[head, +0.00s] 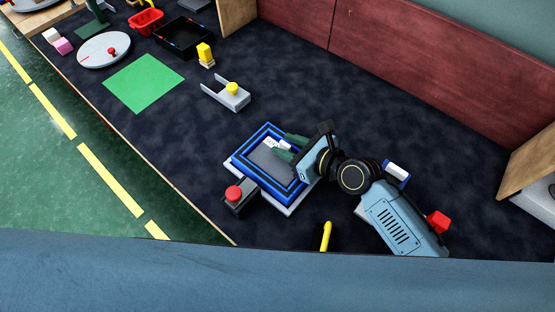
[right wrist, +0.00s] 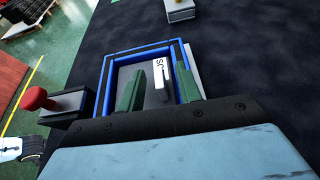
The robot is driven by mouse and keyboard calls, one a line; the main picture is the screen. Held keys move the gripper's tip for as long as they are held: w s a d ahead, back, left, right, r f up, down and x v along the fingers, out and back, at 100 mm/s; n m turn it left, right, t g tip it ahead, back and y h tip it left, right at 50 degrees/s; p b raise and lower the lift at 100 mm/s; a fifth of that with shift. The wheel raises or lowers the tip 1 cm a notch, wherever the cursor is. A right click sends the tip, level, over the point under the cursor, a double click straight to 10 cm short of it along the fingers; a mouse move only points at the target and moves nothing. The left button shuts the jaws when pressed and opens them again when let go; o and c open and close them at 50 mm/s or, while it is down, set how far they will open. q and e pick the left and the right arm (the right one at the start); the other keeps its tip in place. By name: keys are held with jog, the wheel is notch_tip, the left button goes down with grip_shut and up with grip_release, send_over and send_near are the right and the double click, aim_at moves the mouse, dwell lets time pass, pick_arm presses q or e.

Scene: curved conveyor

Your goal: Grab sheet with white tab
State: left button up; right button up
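A grey sheet (head: 262,160) lies inside a blue-rimmed tray (head: 243,167) on the dark table. Its white tab (head: 271,143) carries dark marks. In the right wrist view the tab (right wrist: 160,72) shows between the green fingers of my right gripper (right wrist: 161,82). That gripper (head: 286,146) is open, with a gap on both sides of the tab. It reaches over the tray from the right in the head view. I cannot tell whether the fingertips touch the sheet. My left gripper is not in view.
A box with a red button (head: 234,193) stands beside the tray's near left corner. A grey fixture with a yellow knob (head: 232,89) and a green mat (head: 144,83) lie farther off. A yellow-handled item (head: 326,236) lies near the front. A dark red wall (head: 420,65) bounds the back.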

grip_shut()
